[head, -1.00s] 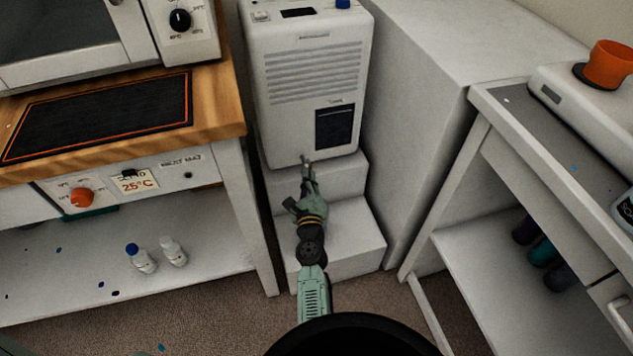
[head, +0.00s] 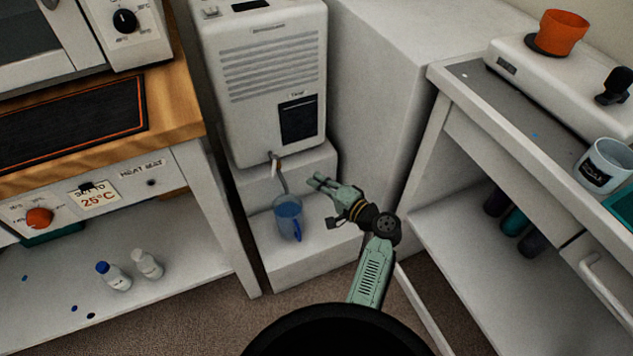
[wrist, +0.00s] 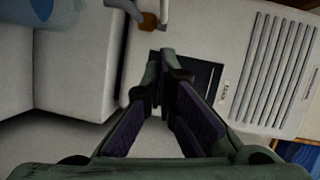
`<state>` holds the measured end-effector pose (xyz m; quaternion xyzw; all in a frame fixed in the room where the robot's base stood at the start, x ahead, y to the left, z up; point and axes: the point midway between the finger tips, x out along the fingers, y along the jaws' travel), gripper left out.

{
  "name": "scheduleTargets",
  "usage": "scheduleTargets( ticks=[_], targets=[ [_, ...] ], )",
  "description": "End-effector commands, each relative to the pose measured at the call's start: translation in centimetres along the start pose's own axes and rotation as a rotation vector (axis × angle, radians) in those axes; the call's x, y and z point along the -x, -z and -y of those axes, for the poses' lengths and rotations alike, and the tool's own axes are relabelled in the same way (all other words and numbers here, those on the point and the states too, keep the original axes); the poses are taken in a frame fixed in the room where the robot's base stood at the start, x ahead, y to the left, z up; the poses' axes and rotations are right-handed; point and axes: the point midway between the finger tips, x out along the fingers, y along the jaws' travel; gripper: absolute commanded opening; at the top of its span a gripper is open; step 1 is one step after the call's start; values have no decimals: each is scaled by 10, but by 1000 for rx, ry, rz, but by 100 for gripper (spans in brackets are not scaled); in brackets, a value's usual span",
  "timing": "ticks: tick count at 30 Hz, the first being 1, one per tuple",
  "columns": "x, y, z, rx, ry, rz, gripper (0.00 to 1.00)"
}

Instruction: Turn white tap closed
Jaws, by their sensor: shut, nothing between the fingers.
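The white tap (head: 275,168) is a small pale lever by a brown fitting at the bottom front of the white louvred unit (head: 270,85). A grey hose (head: 284,183) runs down from there into a clear jug (head: 289,217) with bluish liquid and a blue handle, standing on the white step. In the wrist view the brown fitting (wrist: 149,22) and part of the hose show at the top; the lever's angle is unclear. My gripper (head: 317,180) is shut and empty, right of the hose and apart from the tap. In the wrist view its fingertips (wrist: 167,72) come together before the unit's dark panel.
White steps (head: 310,250) stand under the unit. A tall white block (head: 375,100) is close on the right. A wooden-topped bench (head: 190,110) with small bottles (head: 147,264) below is left. A right-hand bench carries an orange cup (head: 562,33) and a mug (head: 603,166).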

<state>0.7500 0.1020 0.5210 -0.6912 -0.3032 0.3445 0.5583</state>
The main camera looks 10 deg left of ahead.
Motion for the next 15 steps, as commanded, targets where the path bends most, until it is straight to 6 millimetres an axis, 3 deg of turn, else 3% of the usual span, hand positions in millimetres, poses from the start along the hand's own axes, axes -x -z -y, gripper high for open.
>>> scheduleTargets(
  ticks=[9,15],
  targets=[
    [-69,-1,2,-1,-1,4,0],
    [-88,-22,1,-2,-1,2,0]
  ],
)
